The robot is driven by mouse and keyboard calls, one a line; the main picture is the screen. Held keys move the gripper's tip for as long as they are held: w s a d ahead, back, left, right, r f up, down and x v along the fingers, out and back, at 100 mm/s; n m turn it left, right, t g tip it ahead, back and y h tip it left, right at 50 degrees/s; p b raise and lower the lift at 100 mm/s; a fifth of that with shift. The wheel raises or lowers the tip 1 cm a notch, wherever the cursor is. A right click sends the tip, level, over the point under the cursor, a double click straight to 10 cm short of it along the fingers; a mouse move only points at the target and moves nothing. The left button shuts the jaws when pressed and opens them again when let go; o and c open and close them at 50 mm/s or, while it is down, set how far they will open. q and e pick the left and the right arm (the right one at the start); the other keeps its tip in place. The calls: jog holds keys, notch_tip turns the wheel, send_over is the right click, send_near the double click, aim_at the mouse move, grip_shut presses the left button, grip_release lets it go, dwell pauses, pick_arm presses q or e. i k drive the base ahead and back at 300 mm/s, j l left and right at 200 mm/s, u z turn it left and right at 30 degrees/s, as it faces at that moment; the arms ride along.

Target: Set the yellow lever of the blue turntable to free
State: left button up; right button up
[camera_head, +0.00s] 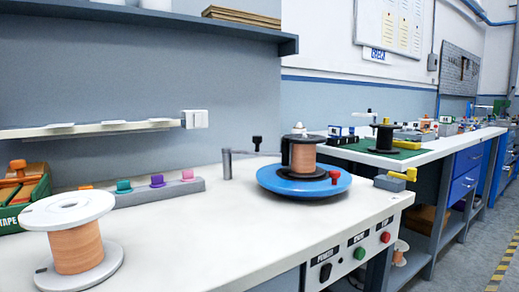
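The blue turntable (270,181) sits near the right end of the white workbench. A spool of copper-coloured wire (303,158) with black flanges stands upright on it. A small red knob (334,177) stands at the turntable's right side. The yellow lever (401,176) is on a grey block (388,184) right of the turntable, at the bench's right edge. It lies roughly level and points right; I cannot read any free marking. Neither of my grippers is in view.
A white-flanged wire spool (76,245) stands at the front left. A grey rack with coloured knobs (160,190) and a green tape box (22,195) are behind it. A grey post (227,164) stands left of the turntable. A control panel (355,250) is on the bench front. The bench's middle is clear.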

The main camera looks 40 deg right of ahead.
aim_at(411, 173)
jog(key=z, duration=2)
